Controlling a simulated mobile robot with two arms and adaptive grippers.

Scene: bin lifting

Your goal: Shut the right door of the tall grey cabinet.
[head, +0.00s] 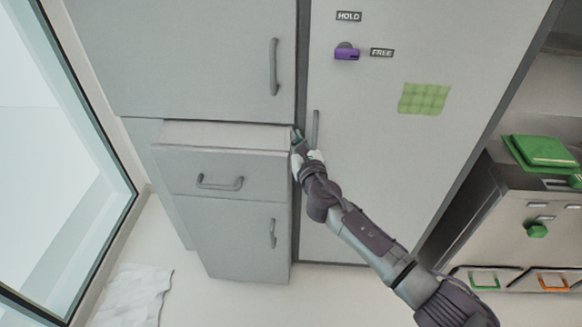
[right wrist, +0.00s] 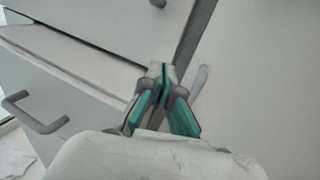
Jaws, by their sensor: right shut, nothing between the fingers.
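The tall grey cabinet (head: 190,60) fills the head view's left and middle. Its right door (head: 400,170) is a large pale panel with a vertical handle (head: 315,130) near its left edge. A dark strip runs down that edge; I cannot tell how far ajar the door is. My right gripper (head: 295,137) is shut and empty, with its tips by this strip, left of the handle. In the right wrist view its green-sided fingers (right wrist: 160,75) point at the strip, with the handle (right wrist: 198,82) just right. Contact is unclear. My left gripper is out of view.
A drawer (head: 225,172) stands pulled out left of my right gripper, above a small lower door (head: 235,240). A purple latch (head: 347,53) sits near HOLD and FREE labels. A green-lidded bin unit (head: 530,220) stands right. White sheets (head: 130,295) lie on the floor.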

